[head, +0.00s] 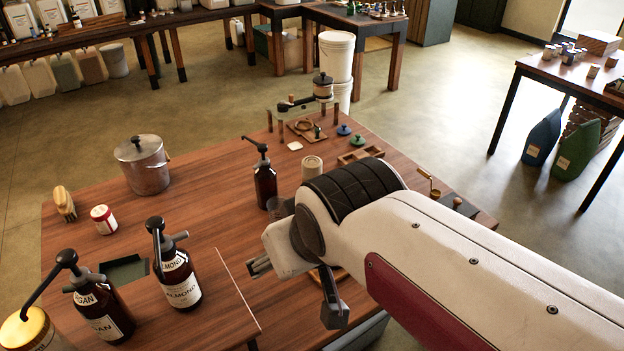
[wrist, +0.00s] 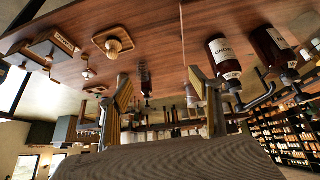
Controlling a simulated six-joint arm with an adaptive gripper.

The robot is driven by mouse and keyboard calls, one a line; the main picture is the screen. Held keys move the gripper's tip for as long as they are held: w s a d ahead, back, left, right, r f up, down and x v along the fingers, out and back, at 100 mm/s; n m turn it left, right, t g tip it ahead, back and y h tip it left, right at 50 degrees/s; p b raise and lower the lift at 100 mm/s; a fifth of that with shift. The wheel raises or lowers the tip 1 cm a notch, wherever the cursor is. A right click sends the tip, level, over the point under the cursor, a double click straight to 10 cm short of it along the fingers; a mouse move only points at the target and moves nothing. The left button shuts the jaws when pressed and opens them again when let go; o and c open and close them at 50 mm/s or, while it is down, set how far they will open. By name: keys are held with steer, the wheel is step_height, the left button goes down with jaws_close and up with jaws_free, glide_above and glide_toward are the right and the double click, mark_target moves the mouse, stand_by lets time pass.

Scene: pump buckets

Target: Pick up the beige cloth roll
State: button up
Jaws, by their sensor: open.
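A small beige cylinder (head: 312,167), which looks like the cloth roll, stands on the wooden table (head: 205,205) just beyond my arm in the head view. It is right of a dark pump bottle (head: 265,185). My gripper (head: 295,288) is on the near side of it, well apart, above the table's near part. In the wrist view the two fingers of my gripper (wrist: 166,95) are spread with nothing held between them. I cannot make out the roll for certain in the wrist view, which shows the table upside down.
Two labelled amber pump bottles (head: 178,265) (head: 97,302) stand at the left front. A metal pot (head: 143,165), a brush (head: 64,204) and a red-white jar (head: 103,219) are farther left. The table's left middle is clear.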

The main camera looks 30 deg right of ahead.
steer(key=w+d+r+t, duration=0.1)
steer(key=w+d, duration=0.2)
steer(key=w, duration=0.3)
steer(key=w+d+m+t+h, duration=0.1)
steer(key=w+d, duration=0.1)
steer(key=w, duration=0.3)
steer(key=w+d+r+t, duration=0.1)
steer(key=w+d, duration=0.2)
steer(key=w, duration=0.3)
steer(key=t+h, duration=0.1)
steer(key=t, duration=0.7)
glide_above(316, 166)
steer(key=f, duration=1.7)
steer(key=shift+w+a, duration=0.1)
steer(key=shift+a, duration=0.2)
steer(key=shift+d+f, duration=0.25)
steer(key=shift+f, duration=0.15)
steer(key=shift+f, duration=1.2)
